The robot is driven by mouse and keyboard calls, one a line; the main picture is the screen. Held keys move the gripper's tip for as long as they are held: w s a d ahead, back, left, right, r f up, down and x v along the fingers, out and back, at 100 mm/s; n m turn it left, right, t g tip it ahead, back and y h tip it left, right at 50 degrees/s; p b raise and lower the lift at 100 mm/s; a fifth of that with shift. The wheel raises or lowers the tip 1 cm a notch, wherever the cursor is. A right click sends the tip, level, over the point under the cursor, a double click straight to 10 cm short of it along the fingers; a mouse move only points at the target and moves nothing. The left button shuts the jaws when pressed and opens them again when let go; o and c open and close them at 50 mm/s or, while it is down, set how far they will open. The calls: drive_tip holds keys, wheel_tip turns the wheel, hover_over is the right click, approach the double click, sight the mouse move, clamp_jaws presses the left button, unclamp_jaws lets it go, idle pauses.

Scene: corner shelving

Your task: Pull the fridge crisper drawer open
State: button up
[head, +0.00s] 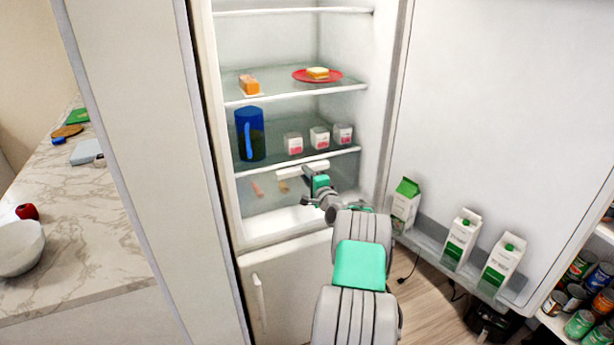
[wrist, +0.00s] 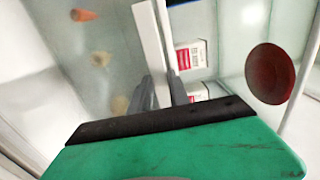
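The crisper drawer (head: 275,200) is the clear-fronted bin at the bottom of the open fridge, below the lowest glass shelf. Orange and pale produce shows through it, also in the wrist view. Its white handle bar (head: 291,172) runs across the upper front. My gripper (head: 312,170) is at the right part of this bar. In the wrist view the two grey fingers (wrist: 161,92) are close together, one on each side of the white bar (wrist: 152,42), and appear shut on it. The contact itself is partly hidden. I cannot see a clear gap showing the drawer pulled out.
The fridge door (head: 490,110) stands open at right with milk cartons (head: 461,240) in its bin. A blue pitcher (head: 250,135) and small cartons (head: 319,137) stand on the shelf above. A lower closed door (head: 285,290) is below. Cans (head: 580,265) stand at far right.

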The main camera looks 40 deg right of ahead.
drive_tip(key=shift+f, duration=0.15)
clamp_jaws()
drive_tip(key=shift+s+f, duration=0.1)
drive_tip(key=shift+f, duration=0.1)
idle(0.6)
